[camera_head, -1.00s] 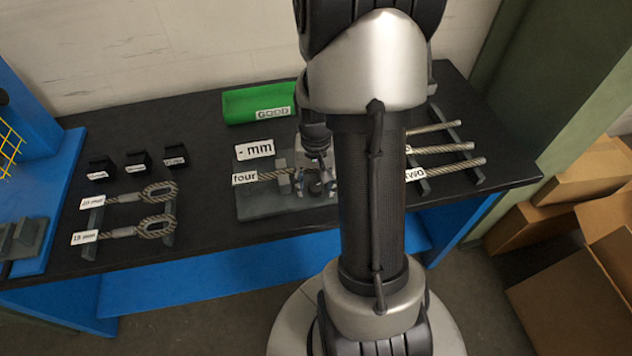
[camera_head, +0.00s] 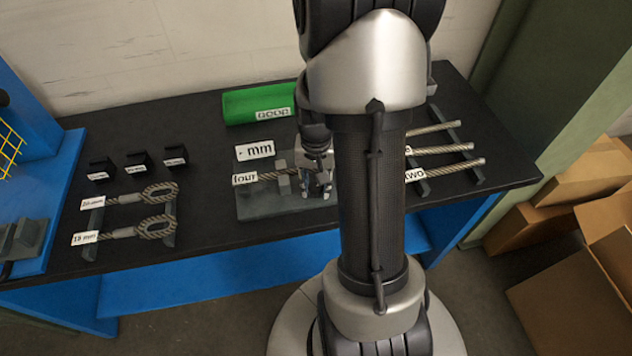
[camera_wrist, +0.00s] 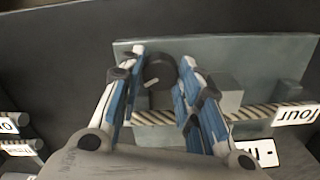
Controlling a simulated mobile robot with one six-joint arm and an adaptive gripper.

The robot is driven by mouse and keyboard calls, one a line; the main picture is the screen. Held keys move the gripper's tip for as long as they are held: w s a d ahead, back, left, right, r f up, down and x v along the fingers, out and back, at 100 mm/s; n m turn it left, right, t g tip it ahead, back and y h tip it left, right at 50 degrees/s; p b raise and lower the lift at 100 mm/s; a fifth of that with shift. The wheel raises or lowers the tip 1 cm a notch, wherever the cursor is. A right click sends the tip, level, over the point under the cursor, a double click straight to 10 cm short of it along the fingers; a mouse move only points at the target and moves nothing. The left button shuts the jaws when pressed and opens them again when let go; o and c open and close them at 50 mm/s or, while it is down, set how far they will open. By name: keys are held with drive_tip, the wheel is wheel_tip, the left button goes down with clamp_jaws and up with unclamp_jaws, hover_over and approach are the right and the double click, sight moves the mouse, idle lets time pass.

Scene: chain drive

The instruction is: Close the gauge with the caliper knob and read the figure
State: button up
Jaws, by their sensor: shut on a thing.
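The gauge (camera_head: 262,209) is a grey plate with upright blocks on the dark bench. A rope labelled "four" (camera_head: 270,176) lies across it between the blocks. Its white display (camera_head: 254,150) shows a dash and "mm", with no figure. My gripper (camera_head: 319,186) is over the right part of the gauge, pointing down. In the wrist view my gripper (camera_wrist: 163,62) has its blue-padded fingers on both sides of the round black caliper knob (camera_wrist: 158,71), which has a pale pointer line, and is shut on it. In the head view my gripper and arm hide the knob.
A green tray marked GOOD (camera_head: 258,106) stands behind the gauge. Left are looped ropes on a rack (camera_head: 172,240) and small black labelled blocks (camera_head: 137,162). More ropes (camera_head: 445,150) lie on a rack to the right, partly behind my arm.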

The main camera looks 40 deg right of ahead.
drive_tip(key=m+p, duration=0.1)
drive_tip(key=m, duration=0.3)
drive_tip(key=shift+m, duration=0.4)
drive_tip(key=shift+m+p, duration=0.35)
drive_tip(key=shift+m, duration=1.45)
drive_tip(key=o, duration=1)
drive_tip(key=shift+o, duration=0.2)
